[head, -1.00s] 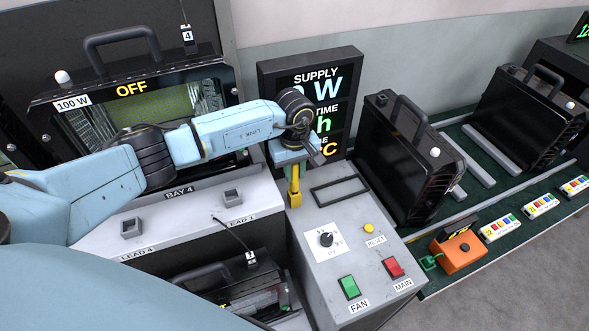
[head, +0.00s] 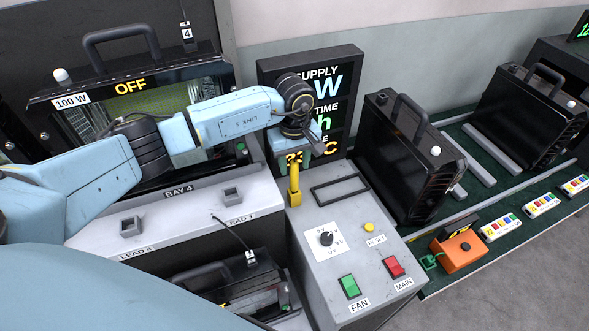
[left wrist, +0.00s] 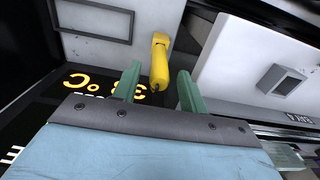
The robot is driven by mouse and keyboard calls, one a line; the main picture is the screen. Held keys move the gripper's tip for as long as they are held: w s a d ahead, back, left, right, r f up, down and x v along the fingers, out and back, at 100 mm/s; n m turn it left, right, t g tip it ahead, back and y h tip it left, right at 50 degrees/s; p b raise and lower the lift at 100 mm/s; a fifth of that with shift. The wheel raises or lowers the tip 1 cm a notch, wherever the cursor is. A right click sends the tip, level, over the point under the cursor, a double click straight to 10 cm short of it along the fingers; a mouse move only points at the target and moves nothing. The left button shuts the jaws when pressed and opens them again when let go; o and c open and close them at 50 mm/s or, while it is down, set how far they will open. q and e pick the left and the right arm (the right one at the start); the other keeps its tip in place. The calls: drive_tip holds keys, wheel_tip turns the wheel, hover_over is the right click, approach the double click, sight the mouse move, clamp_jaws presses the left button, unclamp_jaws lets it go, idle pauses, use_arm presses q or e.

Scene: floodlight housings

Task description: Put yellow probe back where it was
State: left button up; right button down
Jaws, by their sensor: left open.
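The yellow probe (head: 294,187) stands roughly upright at the back left corner of the grey control panel (head: 345,222). In the left wrist view the yellow probe (left wrist: 160,62) shows beyond the space between my two green fingers, with nothing held between them. My left gripper (head: 294,158) is open, just above the probe's top end. Whether the probe's lower end is fully seated in a holder cannot be told. My right gripper is not in view.
The supply display (head: 312,90) rises close behind my left gripper. The panel carries a knob (head: 326,239), a green switch (head: 349,287) and a red switch (head: 394,266). A black floodlight housing (head: 405,165) stands to the right. An empty rectangular frame (head: 340,188) lies beside the probe.

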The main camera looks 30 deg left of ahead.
use_arm(q)
wheel_tip(320, 180, up, 9)
drive_tip(key=shift+r+b, duration=0.15)
drive_tip(key=shift+b, duration=0.6)
